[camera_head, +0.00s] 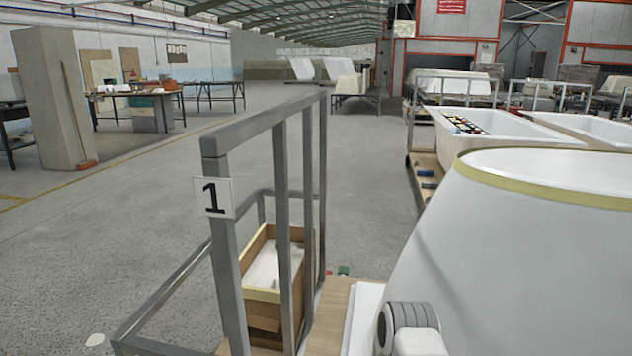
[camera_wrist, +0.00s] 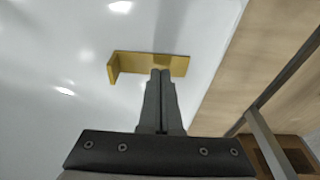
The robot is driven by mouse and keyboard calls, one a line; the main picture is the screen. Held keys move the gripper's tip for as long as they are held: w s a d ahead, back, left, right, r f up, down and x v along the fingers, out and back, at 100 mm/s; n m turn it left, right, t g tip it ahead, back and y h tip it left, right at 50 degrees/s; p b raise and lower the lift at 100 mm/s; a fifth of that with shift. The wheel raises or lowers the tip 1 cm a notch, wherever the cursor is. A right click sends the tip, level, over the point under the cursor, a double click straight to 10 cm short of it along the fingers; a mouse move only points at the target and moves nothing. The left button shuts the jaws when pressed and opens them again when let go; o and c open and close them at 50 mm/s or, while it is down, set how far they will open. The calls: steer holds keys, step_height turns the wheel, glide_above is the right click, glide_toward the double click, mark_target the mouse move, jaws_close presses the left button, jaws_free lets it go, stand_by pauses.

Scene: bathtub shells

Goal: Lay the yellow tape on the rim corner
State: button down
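The yellow tape (camera_wrist: 133,63) is a short strip with its left end bent into an L, seen in the wrist view over a smooth white surface (camera_wrist: 60,60). My gripper (camera_wrist: 160,73) has its two dark fingers together, with the tips at the middle of the strip and shut on it. The gap between the tape and the white surface cannot be judged. In the head view a large white shell (camera_head: 520,265) stands at the right with a yellowish band along its rim (camera_head: 500,182). My gripper and the held tape do not show in that view.
A grey metal frame (camera_head: 265,122) with a "1" sign (camera_head: 214,198) stands left of the shell. A wooden box (camera_head: 262,295) sits inside it. Other white tubs (camera_head: 500,150) stand behind at the right. The concrete floor (camera_head: 120,235) at the left is open.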

steer(key=shift+f+b, duration=0.45)
steer(key=shift+f, duration=0.15)
stand_by(1.8)
steer(key=shift+r, duration=0.1)
step_height(320, 180, up, 7)
steer(key=p, duration=0.4)
stand_by(0.4)
